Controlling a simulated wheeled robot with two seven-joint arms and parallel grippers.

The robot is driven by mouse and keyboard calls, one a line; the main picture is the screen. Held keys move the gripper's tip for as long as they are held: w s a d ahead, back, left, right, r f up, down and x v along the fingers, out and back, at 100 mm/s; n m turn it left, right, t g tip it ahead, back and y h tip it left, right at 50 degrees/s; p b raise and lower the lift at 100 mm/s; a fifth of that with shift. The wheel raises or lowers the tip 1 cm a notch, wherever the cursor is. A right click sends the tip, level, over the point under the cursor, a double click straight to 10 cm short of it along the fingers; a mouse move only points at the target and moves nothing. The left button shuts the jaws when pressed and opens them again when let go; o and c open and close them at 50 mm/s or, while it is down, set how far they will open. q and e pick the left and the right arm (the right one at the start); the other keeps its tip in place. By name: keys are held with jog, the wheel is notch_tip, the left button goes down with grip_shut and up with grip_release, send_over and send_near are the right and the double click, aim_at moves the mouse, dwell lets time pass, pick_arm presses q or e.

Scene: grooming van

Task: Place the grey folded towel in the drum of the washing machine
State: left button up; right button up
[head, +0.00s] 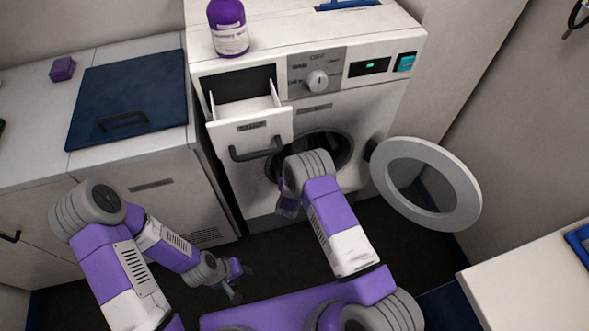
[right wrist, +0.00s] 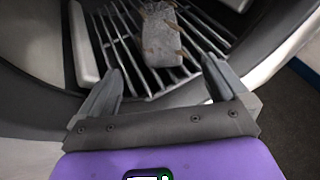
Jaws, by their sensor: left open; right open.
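The washing machine (head: 372,115) stands ahead with its round door (head: 460,205) swung open to the right. Its drum (head: 325,150) is partly hidden behind my right arm. In the right wrist view, a grey, rough-textured bundle with tan marks, apparently the folded towel (right wrist: 163,50), lies on the metal bars inside the drum (right wrist: 118,45). My right gripper (right wrist: 160,85) is open at the drum mouth. Its fingertips point at the towel and stop short of it, with nothing between them. My left gripper (head: 236,283) is open and empty, low over the dark floor, left of the machine's front.
The detergent drawer (head: 250,127) is pulled out above the drum opening. A purple bottle (head: 228,25) stands on the machine. A counter with a blue lid (head: 130,90) and a purple block (head: 62,69) is at left. A white surface (head: 530,285) is at lower right.

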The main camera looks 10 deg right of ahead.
jog(key=shift+s+a+r, duration=0.1)
jog(key=shift+s+r, duration=0.05)
jog(key=shift+s, duration=0.15)
jog(key=s+d+f+m+g, duration=0.2)
jog(key=s+f+m+g, duration=0.15)
jog(key=s, duration=0.35)
jog(key=s+d+f+m+g, duration=0.2)
jog(key=s+m+g, duration=0.15)
jog(key=s, duration=0.35)
jog(key=s+d+f+m+g, duration=0.2)
jog(key=s+m+g, duration=0.1)
jog(key=s+g, duration=0.3)
jog(key=s+a+r+m+g+y, duration=0.1)
jog(key=s+a+m+g+y, duration=0.1)
jog(key=s+a+m, duration=0.3)
jog(key=s+a+m+g+y, duration=0.1)
jog(key=s+a+m+y, duration=0.15)
jog(key=s, duration=0.45)
jog(key=a+r+m+t+y, duration=0.4)
jog(key=r+m, duration=0.2)
jog(key=m, duration=1.1)
jog(key=shift+s+a+r, duration=0.2)
jog(key=shift+s, duration=0.2)
jog(key=shift+r+y, duration=0.1)
jog(key=shift+y, duration=0.15)
